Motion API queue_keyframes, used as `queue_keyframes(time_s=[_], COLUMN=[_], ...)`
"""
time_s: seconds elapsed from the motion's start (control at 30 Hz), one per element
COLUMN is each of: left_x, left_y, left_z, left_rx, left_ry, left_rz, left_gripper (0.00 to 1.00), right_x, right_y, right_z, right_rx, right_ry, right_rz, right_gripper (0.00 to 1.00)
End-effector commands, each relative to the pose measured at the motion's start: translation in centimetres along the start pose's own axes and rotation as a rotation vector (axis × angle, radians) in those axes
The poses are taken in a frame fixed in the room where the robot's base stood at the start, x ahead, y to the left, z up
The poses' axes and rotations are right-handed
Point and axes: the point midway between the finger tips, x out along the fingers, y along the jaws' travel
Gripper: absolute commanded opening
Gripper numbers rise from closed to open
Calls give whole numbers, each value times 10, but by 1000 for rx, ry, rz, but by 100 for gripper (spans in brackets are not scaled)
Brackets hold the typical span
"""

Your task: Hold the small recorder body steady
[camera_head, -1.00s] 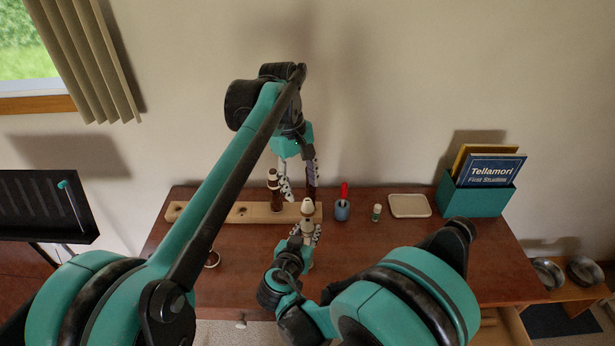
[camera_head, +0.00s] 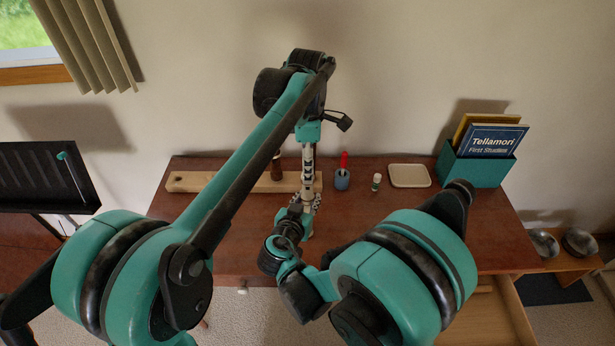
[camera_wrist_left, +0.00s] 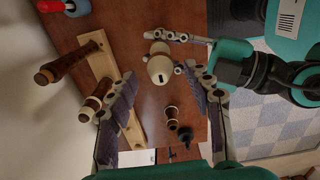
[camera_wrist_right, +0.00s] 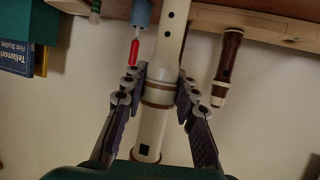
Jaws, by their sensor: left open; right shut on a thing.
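A cream recorder with brown rings (camera_wrist_right: 156,125) is held by my right gripper (camera_wrist_right: 158,86), its fingers on either side near the ring joint. In the head view the cream recorder (camera_head: 307,188) stands roughly upright above the desk. In the left wrist view its rounded head (camera_wrist_left: 160,67) shows end-on, with a finger of my right gripper beside it. My left gripper (camera_wrist_left: 162,82) is open, its fingers spread on either side of the head; no grip shows. In the head view the left gripper (camera_head: 308,157) is just above the recorder, partly hidden by its own arm.
Small dark parts (camera_wrist_left: 172,118) stand on the desk. A blue cup with a red tool (camera_head: 342,180), a small bottle (camera_head: 376,182) and a tray (camera_head: 410,176) are to the right.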

Motion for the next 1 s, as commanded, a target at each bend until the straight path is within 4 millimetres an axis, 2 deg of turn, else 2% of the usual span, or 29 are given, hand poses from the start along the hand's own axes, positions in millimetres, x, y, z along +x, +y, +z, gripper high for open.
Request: queue_keyframes(time_s=[0.1, 0.3, 0.5, 0.73, 0.9, 0.93, 1.0], left_x=[24, 50, 60, 60, 60, 60, 60], left_y=[0, 0, 0, 0, 0, 0, 0], left_z=[0, 0, 0, 0, 0, 0, 0], left_rx=[1, 1, 1, 1, 1, 1, 1], left_ry=[0, 0, 0, 0, 0, 0, 0], left_rz=[0, 0, 0, 0, 0, 0, 0], left_gripper=[51, 51, 51, 51, 6, 0, 0], right_x=[0, 0, 0, 0, 0, 0, 0], right_y=[0, 0, 0, 0, 0, 0, 0], right_z=[0, 0, 0, 0, 0, 0, 0], right_rx=[0, 0, 0, 0, 0, 0, 0], right_ry=[0, 0, 0, 0, 0, 0, 0], right_rz=[0, 0, 0, 0, 0, 0, 0], right_gripper=[0, 0, 0, 0, 0, 0, 0])
